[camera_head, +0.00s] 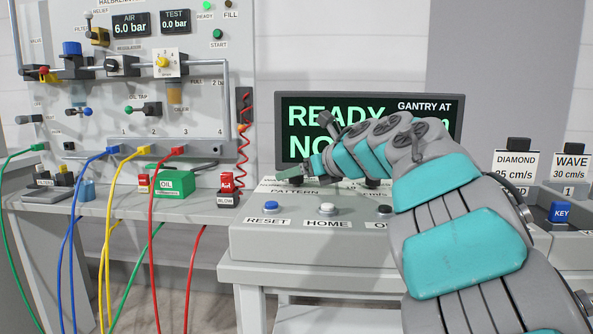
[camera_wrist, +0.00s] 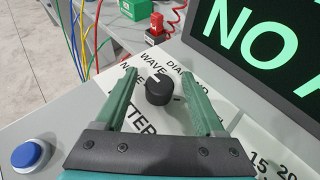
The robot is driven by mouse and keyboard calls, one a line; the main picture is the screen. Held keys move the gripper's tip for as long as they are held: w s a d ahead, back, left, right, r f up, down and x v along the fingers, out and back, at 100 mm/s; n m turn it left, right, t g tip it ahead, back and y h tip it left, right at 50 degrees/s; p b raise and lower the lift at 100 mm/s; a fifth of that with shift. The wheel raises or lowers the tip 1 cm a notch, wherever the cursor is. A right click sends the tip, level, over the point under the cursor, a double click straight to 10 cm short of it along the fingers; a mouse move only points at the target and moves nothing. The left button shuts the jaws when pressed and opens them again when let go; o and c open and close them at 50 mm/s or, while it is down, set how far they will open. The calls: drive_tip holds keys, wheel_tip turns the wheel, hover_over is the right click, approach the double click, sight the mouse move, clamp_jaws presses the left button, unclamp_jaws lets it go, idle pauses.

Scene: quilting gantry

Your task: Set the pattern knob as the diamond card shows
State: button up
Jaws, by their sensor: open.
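The black pattern knob (camera_wrist: 159,90) stands on the white console panel, with the labels NONE, WAVE and DIAMOND around its far side. A short pale mark shows on the knob; I cannot tell exactly which label it points to. My gripper (camera_wrist: 160,76) is open, its green fingers on either side of the knob with gaps showing. The diamond card (camera_head: 515,166) stands at the right and reads DIAMOND, 25 cm/s.
A wave card (camera_head: 571,167) reads 30 cm/s. The screen (camera_head: 285,122) behind the console reads READY and is partly hidden by my arm. The RESET (camera_head: 270,206) and HOME (camera_head: 328,209) buttons sit along the console front. Hoses and a red BLOW block (camera_head: 227,186) are left.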

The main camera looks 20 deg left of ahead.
drive_tip(key=shift+w+a+f, duration=0.1)
drive_tip(key=shift+a, duration=0.05)
clamp_jaws()
idle(0.5)
